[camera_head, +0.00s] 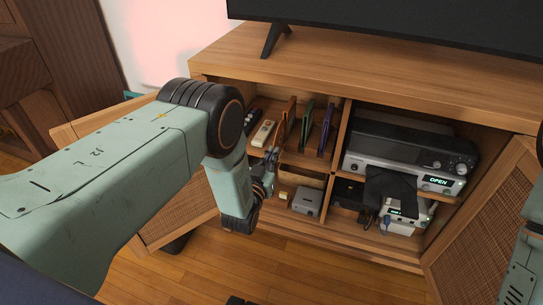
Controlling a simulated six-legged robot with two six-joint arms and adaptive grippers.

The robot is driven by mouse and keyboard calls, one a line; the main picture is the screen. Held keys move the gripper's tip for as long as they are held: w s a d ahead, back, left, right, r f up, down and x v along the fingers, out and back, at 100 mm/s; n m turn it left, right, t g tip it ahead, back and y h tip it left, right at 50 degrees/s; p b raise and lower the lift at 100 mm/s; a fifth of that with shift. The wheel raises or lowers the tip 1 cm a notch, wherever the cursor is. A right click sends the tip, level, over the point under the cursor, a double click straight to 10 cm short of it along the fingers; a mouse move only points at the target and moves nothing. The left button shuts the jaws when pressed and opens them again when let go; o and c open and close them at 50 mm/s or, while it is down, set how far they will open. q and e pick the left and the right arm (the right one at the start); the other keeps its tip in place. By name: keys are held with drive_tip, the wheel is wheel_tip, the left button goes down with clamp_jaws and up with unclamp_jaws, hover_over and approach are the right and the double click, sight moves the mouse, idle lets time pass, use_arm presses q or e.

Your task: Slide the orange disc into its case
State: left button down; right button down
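My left arm reaches in from the left to the open cabinet. Its gripper (271,165) is at the left compartments, small and partly hidden by my own wrist; I cannot tell whether it is open or shut. An orange-brown case (290,117) stands upright on the upper left shelf, above the gripper. A green case (308,124) and a purple case (327,127) stand to its right. I cannot make out the orange disc. A link of my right arm shows at the right edge; its gripper is out of view.
A silver player (405,171) reading "OPEN" is on the upper right shelf, with a dark flat shape (390,188) hanging in front. A pale remote (263,133) and a small grey box (306,201) are on the left. Open doors (490,235) flank the cabinet (380,83).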

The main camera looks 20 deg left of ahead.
sight(281, 138)
use_arm(q)
drive_tip(key=shift+w, duration=0.15)
drive_tip(key=shift+w+b, duration=0.9)
drive_tip(key=shift+w, duration=0.25)
drive_tip(key=shift+w, duration=0.15)
drive_tip(key=shift+w+b, duration=1)
drive_tip(key=shift+w, duration=0.3)
drive_tip(key=shift+w+d, duration=0.1)
drive_tip(key=shift+w, duration=1.3)
idle(0.3)
drive_tip(key=c, duration=1.4)
unclamp_jaws()
drive_tip(key=shift+c, duration=0.2)
drive_tip(key=shift+s, duration=0.1)
drive_tip(key=s, duration=1.1)
drive_tip(key=shift+s, duration=0.4)
